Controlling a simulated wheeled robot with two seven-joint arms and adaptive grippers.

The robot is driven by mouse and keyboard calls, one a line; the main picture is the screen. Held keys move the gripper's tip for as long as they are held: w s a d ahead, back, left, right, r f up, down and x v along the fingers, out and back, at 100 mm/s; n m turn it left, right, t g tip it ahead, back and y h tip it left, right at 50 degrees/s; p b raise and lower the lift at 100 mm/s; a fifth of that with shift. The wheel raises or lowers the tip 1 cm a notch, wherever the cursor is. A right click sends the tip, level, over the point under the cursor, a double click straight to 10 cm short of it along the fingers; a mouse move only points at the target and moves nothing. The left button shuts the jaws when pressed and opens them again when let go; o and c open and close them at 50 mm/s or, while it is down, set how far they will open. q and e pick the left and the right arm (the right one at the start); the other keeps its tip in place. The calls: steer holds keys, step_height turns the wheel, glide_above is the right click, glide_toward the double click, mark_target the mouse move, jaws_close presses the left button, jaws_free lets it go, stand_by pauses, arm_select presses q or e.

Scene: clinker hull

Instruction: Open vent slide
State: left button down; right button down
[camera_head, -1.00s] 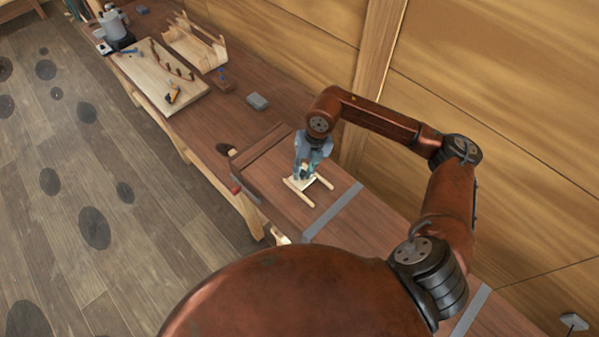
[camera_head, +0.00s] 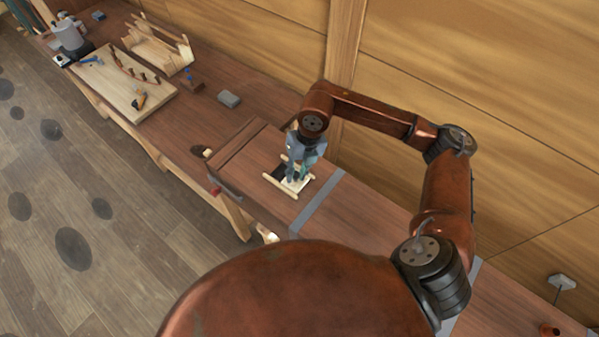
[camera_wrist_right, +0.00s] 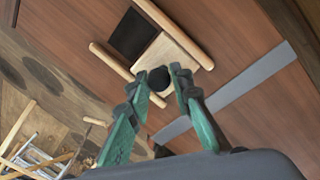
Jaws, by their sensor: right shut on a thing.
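The vent slide (camera_wrist_right: 168,56) is a pale wooden plate with a dark round knob (camera_wrist_right: 153,81). It lies between two parallel pale rails (camera_wrist_right: 174,35) on the bench top. The slide sits toward one end of the rails, and a dark opening (camera_wrist_right: 132,35) shows beside it. In the head view the opening (camera_head: 280,172) is to the left of my right gripper (camera_head: 295,179). In the wrist view my right gripper (camera_wrist_right: 166,77) is shut on the knob, one finger on each side. My left gripper is not in view.
A grey strap (camera_head: 319,203) crosses the bench to the right of the rails. A grey block (camera_head: 229,98), a pale board with tools (camera_head: 132,88) and a wooden frame (camera_head: 158,47) stand farther along the bench. A plank wall (camera_head: 450,75) runs behind the bench.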

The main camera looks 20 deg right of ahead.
steer(key=shift+w+r, duration=0.1)
steer(key=shift+r, duration=0.05)
steer(key=c, duration=2)
jaws_free()
steer(key=shift+o, duration=1.4)
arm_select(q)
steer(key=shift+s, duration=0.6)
arm_select(e)
step_height(320, 180, up, 12)
steer(key=d, duration=0.2)
steer(key=shift+s+d, duration=0.15)
steer(key=shift+s, duration=0.05)
steer(key=shift+f, duration=0.2)
